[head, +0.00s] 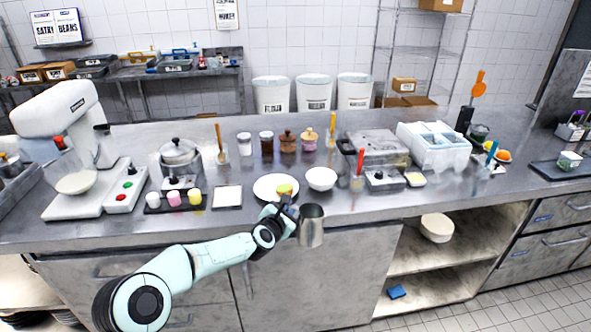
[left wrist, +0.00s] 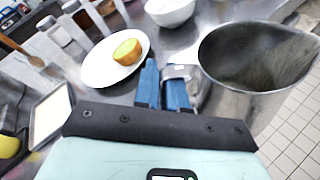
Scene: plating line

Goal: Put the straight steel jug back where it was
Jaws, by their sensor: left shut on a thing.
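The straight steel jug (head: 311,226) hangs upright in front of the counter's front edge, held by my left gripper (head: 290,208). In the left wrist view the jug (left wrist: 252,95) fills the right side, and its open mouth looks empty. My left gripper (left wrist: 165,88) has its blue fingers shut on the jug's handle side; the exact grip is partly hidden. A white plate (head: 266,190) with a yellow-green piece of food (head: 284,190) lies on the counter just behind the gripper. My right gripper does not show.
A white bowl (head: 321,179) stands right of the plate. A dark-rimmed pale tray (head: 227,197) lies to its left. An open shelf (head: 440,258) is below right.

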